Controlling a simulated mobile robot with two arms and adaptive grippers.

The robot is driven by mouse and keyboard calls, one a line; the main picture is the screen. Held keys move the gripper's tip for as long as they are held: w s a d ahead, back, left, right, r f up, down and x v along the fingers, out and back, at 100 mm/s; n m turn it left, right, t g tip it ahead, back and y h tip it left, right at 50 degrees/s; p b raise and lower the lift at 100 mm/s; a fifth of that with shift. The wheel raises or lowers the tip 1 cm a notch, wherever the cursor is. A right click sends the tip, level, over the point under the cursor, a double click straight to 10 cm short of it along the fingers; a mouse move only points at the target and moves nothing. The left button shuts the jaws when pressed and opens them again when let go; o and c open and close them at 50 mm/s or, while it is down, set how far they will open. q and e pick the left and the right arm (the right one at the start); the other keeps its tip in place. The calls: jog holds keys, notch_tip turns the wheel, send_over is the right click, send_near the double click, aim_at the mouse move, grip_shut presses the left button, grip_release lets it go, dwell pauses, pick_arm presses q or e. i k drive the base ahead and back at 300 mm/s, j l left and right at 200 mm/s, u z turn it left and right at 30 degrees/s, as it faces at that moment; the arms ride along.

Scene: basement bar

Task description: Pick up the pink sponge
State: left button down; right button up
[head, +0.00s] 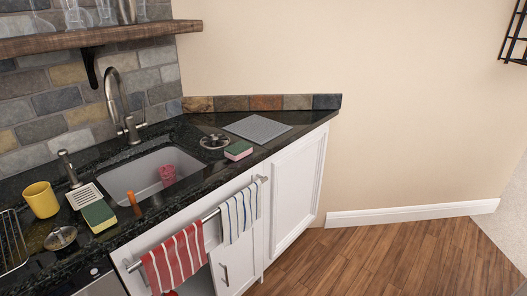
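A small two-tone sponge (238,153) lies on the dark counter right of the sink, near the front edge. Its top is dark green and its side is pink. Another sponge (99,216), green on top with a pale yellowish side, lies on the counter left of the sink. A pink-red object (167,175), possibly a cup, is in the sink basin (130,177). Neither of my grippers shows in the head view.
A round metal strainer (214,141) and a grey mat (257,128) lie close to the pink-sided sponge. The faucet (128,120) rises behind the sink. A yellow mug (41,199) stands at left. Towels (177,262) hang on a front rail. Wood floor (400,258) at right is clear.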

aim_at(236, 152)
jog(key=i+l, duration=0.2)
jog(key=l, duration=0.2)
jog(key=i+l+u, duration=0.15)
jog(key=l, duration=0.2)
jog(key=i+l+u, duration=0.2)
jog(key=l, duration=0.15)
jog(key=l+u, duration=0.15)
jog(key=l, duration=0.2)
jog(key=i+l+u, duration=0.2)
jog(key=l, duration=0.2)
jog(key=k, duration=0.1)
